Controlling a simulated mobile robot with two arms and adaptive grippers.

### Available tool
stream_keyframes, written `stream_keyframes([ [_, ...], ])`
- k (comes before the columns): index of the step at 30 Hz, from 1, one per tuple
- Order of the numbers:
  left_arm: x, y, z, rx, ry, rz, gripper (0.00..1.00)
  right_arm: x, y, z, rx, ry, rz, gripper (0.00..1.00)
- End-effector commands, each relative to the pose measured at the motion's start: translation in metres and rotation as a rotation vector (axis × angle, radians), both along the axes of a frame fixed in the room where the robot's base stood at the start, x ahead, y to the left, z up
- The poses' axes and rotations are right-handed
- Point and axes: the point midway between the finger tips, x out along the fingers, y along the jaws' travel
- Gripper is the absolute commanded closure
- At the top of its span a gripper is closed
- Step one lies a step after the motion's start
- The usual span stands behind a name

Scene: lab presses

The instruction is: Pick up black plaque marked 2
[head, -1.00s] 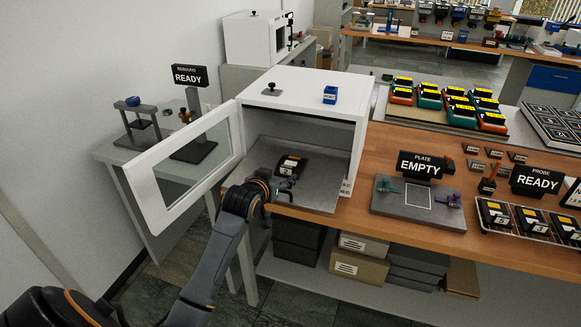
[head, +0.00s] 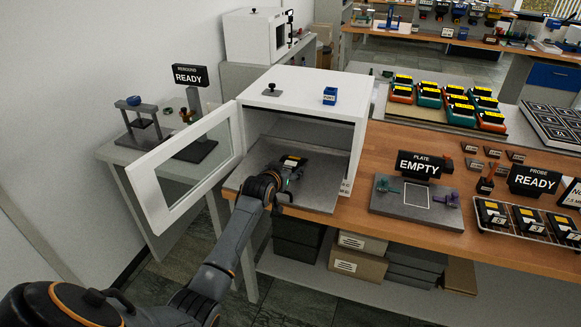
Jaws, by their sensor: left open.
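A black plaque with a yellow and white label (head: 293,161) lies on the grey floor of the open white cabinet (head: 333,107). Its number is too small to read, and my arm hides its near part. My left gripper (head: 292,178) is inside the cabinet opening, open, with its fingers at the near side of the plaque. I cannot tell whether they touch it. My right gripper is out of view.
The cabinet's glazed door (head: 187,160) stands open to the left of my arm. To the right are a grey plate fixture (head: 403,209) marked EMPTY and a rack (head: 520,232) of similar black plaques. Boxes sit below the table.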

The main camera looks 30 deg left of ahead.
Motion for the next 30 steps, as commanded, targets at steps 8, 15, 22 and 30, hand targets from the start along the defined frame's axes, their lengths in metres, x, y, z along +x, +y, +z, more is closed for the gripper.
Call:
stream_keyframes([
  [8, 0.000, 0.000, 0.000, 0.000, -0.001, 0.000, 0.40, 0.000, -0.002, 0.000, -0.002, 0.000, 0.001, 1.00],
  [15, 0.000, 0.000, 0.000, 0.000, 0.000, 0.000, 0.89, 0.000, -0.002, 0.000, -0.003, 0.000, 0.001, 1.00],
  [22, 0.000, 0.000, 0.000, 0.000, -0.001, 0.000, 0.94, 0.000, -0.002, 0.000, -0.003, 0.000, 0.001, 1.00],
  [30, 0.001, 0.000, 0.013, 0.002, -0.005, 0.000, 0.94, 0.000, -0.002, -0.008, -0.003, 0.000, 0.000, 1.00],
])
